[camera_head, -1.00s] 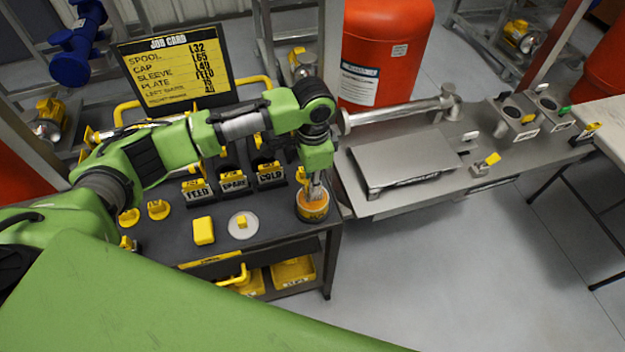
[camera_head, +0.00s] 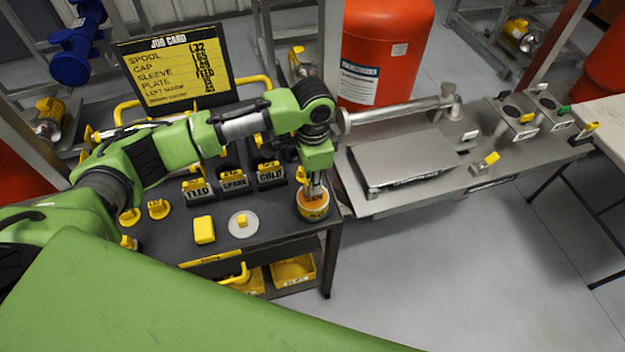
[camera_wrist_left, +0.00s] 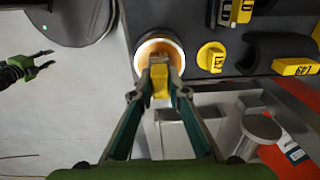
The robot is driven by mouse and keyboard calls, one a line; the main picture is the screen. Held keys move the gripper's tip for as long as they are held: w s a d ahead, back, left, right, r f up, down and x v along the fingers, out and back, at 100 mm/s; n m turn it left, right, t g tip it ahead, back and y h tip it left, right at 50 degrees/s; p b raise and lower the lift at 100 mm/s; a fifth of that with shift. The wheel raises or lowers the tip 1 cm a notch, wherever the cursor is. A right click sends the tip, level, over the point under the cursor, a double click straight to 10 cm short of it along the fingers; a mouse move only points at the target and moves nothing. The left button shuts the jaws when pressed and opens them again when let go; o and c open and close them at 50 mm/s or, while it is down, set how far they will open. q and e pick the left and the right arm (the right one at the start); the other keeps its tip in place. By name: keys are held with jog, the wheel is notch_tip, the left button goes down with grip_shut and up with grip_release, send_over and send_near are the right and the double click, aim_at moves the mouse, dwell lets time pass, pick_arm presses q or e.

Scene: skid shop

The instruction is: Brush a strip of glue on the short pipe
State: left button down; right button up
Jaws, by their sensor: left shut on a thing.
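My left gripper (camera_head: 316,184) points down over an orange-yellow glue pot (camera_head: 313,211) at the right front corner of the dark cart. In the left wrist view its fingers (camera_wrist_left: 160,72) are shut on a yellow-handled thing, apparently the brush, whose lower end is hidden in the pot. The pot's pale rim and orange inside (camera_wrist_left: 146,48) show there. My right gripper (camera_wrist_left: 48,59) is at the left of the wrist view, open and empty above the floor. A steel pipe (camera_head: 395,111) with a flange lies along the back of the metal bench; I cannot tell which piece is the short pipe.
The cart top (camera_head: 270,222) carries labelled holders (camera_head: 234,183), a yellow block (camera_head: 204,229) and a pale disc (camera_head: 243,224). A job card (camera_head: 178,70) stands behind.

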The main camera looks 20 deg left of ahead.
pick_arm(q)
jog(key=shift+f+p, duration=0.1)
jog(key=shift+p, duration=0.2)
dwell(0.9)
dwell(0.5)
notch_tip(320, 180, up, 7)
jog(key=p, duration=0.8)
jog(key=shift+p, duration=0.3)
dwell(0.5)
